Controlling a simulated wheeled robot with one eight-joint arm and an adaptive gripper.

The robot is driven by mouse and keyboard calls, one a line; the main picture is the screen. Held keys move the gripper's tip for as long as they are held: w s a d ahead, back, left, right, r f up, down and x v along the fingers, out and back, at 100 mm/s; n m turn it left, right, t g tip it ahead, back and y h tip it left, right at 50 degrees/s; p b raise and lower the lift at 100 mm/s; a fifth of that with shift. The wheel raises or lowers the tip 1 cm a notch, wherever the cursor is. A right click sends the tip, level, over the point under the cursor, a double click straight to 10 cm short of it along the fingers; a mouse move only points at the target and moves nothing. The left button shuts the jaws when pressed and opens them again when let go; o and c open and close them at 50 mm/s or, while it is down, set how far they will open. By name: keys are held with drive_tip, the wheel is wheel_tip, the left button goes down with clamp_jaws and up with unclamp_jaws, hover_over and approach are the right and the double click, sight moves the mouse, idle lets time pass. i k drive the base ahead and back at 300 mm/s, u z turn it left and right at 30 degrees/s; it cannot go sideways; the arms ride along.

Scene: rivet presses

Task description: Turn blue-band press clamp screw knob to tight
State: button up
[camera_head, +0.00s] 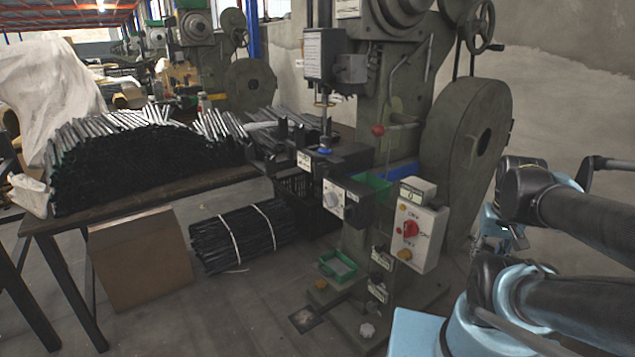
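I cannot be sure that this is the clamp screw knob. A white control box (420,238) to its right has a red rotary knob (410,229). My arm is folded at the right, well apart from the press. My gripper cannot be made out in this view.
A table (150,190) at the left bears a heap of dark rods and reaches close to the press. A cardboard box (140,260) and a strapped bundle (238,238) are on the floor. A green tray (338,265) sits low at the press.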

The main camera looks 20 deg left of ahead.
sight(323, 169)
drive_tip(key=u, duration=0.05)
drive_tip(key=k, duration=0.15)
drive_tip(key=u, duration=1.05)
drive_tip(key=i, duration=0.55)
drive_tip(key=u, duration=3.85)
